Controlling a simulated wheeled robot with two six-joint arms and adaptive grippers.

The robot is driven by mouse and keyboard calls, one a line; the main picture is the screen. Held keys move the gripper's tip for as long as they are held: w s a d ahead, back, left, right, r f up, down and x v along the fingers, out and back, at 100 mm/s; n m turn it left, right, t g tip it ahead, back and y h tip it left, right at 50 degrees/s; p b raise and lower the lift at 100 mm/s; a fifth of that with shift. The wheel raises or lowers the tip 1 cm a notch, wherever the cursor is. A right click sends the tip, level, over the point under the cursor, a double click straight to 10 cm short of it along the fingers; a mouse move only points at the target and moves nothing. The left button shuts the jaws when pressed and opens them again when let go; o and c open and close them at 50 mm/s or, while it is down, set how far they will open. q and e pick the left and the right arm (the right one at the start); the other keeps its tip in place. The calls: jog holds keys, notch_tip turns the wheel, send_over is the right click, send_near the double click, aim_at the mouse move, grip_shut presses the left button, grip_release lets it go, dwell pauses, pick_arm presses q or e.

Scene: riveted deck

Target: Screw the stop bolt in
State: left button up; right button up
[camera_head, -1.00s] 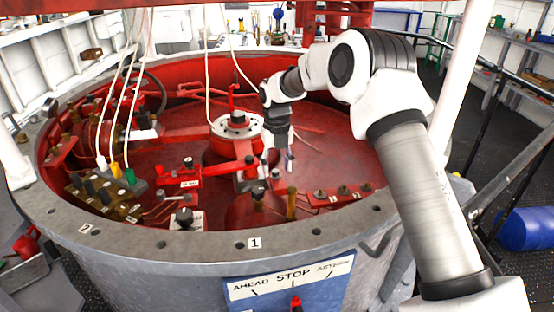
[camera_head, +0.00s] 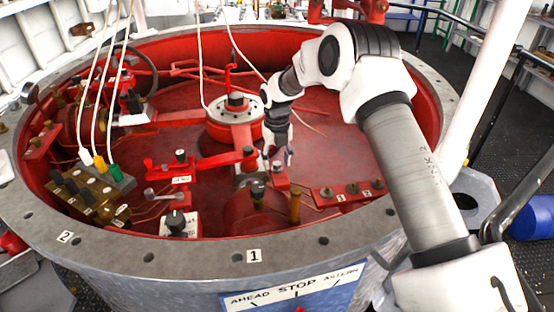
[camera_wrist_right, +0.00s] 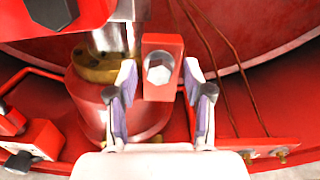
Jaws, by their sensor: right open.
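A silver hex-headed bolt (camera_wrist_right: 158,72) sits in a small red block (camera_wrist_right: 160,91) in the right wrist view, between my right fingertips. I take it to be the stop bolt. The block (camera_head: 280,180) also shows in the head view, just below my right gripper (camera_head: 277,157). In the wrist view my right gripper (camera_wrist_right: 162,84) is open, one finger on each side of the block, with gaps showing. Its fingers look apart from the bolt head; their height above it is hard to tell. How deep the bolt sits is hidden. My left gripper is out of view.
A metal cylinder on a brass collar (camera_wrist_right: 97,66) stands close left of the block in the wrist view. A grey round rim (camera_head: 190,249) encloses the red machinery. A brass valve block with cables (camera_head: 95,190) is at left. Open red floor (camera_head: 330,125) lies behind.

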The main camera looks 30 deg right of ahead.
jog(key=shift+s+a+r, duration=0.1)
jog(key=shift+r, duration=0.1)
jog(key=shift+c, duration=0.4)
grip_shut()
